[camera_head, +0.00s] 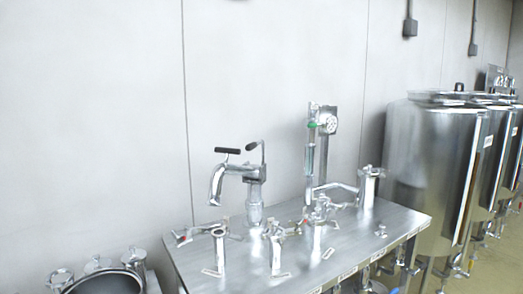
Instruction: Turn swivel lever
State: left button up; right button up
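A metal table (350,240) stands below the middle of the picture with steel fittings on it. A curved steel spout (216,186) on an upright body has a black bar handle (227,150) and a second dark-tipped lever (253,146) at its top. Several short posts with clamps or small levers stand lower on the table, one at the front left (219,250) and one beside it (275,250). I cannot tell which of these is the swivel lever. Neither of my grippers shows in this view.
An upright gauge assembly (325,122) with a glass tube and pipework stands at the table's back. Large steel tanks (430,160) stand close on the right. An open round vessel (105,281) is at the lower left. A plain wall (90,120) is behind.

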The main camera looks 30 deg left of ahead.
aim_at(254, 203)
jog(key=i+l+u, duration=0.6)
jog(key=i+l, duration=0.1)
jog(key=i, duration=0.1)
